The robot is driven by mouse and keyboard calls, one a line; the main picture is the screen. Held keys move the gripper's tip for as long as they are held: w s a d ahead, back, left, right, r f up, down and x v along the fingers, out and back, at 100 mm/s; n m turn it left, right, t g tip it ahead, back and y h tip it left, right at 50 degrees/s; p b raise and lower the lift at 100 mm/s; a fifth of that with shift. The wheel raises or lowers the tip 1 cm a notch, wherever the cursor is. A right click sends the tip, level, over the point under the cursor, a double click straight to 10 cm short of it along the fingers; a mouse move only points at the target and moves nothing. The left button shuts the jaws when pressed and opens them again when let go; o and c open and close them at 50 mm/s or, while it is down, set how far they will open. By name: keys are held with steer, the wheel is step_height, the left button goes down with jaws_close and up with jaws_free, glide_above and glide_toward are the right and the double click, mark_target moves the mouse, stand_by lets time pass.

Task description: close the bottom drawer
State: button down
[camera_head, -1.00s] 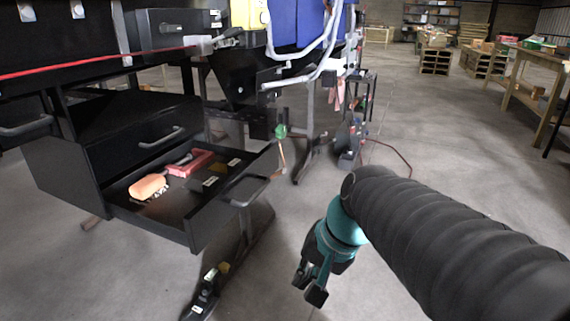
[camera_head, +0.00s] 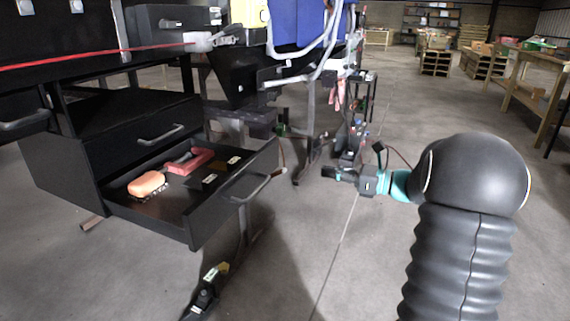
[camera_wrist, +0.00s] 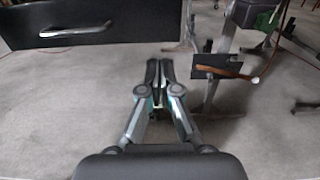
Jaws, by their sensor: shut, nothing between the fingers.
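The bottom drawer (camera_head: 211,225) of the black cabinet is pulled out. Its front panel and bar handle (camera_head: 258,188) face right in the head view. In it lie an orange brush-like item (camera_head: 147,184), a red item (camera_head: 190,161) and small dark boxes. My gripper (camera_head: 326,172) is to the right of the drawer front, apart from it, pointing left. In the wrist view my gripper (camera_wrist: 158,64) is shut and empty, its fingers together over the floor. The black drawer front (camera_wrist: 85,22) and its handle (camera_wrist: 76,33) show at the upper left there.
A closed drawer with a handle (camera_head: 160,135) is above the open one. A metal stand leg (camera_head: 243,228) is in front of the drawer. A conveyor frame stands behind. The concrete floor (camera_head: 330,270) between drawer and arm is clear. A wooden table (camera_head: 525,75) is at far right.

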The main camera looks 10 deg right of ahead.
mark_target(274, 160)
steer(key=x, duration=1.3)
steer(key=shift+w+a+r, duration=0.1)
steer(key=shift+w, duration=0.45)
